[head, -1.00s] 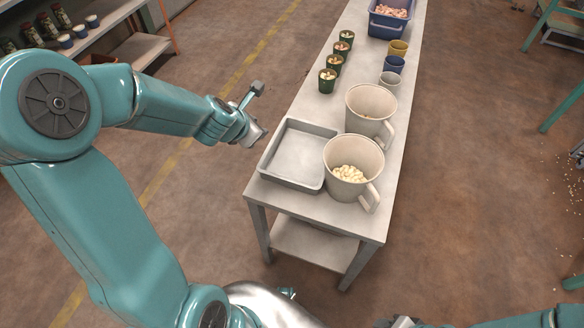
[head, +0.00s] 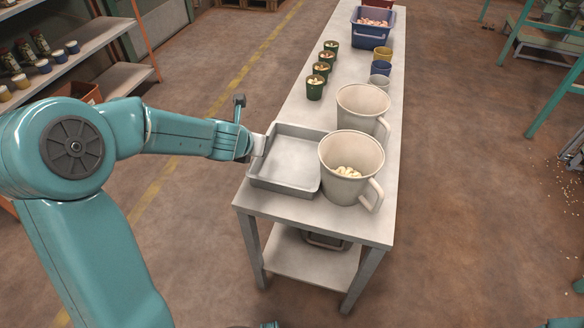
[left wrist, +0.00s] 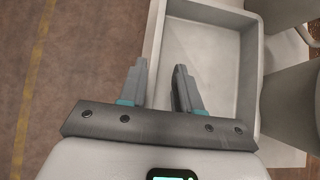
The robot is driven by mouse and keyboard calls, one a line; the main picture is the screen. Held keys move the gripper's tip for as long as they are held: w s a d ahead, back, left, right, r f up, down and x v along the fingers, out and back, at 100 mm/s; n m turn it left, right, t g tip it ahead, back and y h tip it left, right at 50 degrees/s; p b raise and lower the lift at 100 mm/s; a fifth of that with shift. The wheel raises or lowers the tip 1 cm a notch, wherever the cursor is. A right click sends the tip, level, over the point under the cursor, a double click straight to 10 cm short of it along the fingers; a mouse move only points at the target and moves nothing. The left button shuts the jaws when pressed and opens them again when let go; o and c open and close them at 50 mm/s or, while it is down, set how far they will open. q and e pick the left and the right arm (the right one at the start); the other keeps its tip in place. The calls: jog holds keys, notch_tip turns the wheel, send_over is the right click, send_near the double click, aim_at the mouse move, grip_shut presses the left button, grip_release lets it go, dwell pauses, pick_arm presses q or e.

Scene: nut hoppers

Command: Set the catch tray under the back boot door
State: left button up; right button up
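The catch tray (head: 292,160), a shallow grey square pan, lies empty on the near end of the bench, left of a large cream jug. It also shows in the left wrist view (left wrist: 205,55). My left gripper (head: 262,146) is at the tray's left rim. In the left wrist view my left gripper's (left wrist: 162,80) two fingers are apart, one on each side of the tray's left wall in the picture. I cannot tell whether they touch it. My right gripper is not in view. No boot door can be made out.
The near cream jug (head: 350,165) holds pale nuts and stands close against the tray's right side. Another cream jug (head: 362,108) stands behind it. Small green cups (head: 315,88), coloured cups and a blue bin (head: 371,32) stand farther along the bench (head: 300,212). A shelf is at left.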

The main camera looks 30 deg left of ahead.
pick_arm(q)
jog(key=shift+x, duration=0.85)
jog(key=shift+w+a+f+b, duration=0.1)
jog(key=shift+f+b, duration=0.25)
jog(key=b+x, duration=0.1)
jog(key=x, duration=0.3)
jog(key=shift+f, duration=0.35)
jog(key=shift+w, duration=0.1)
jog(key=shift+c, duration=0.3)
jog(key=shift+a+r, duration=0.1)
grip_shut()
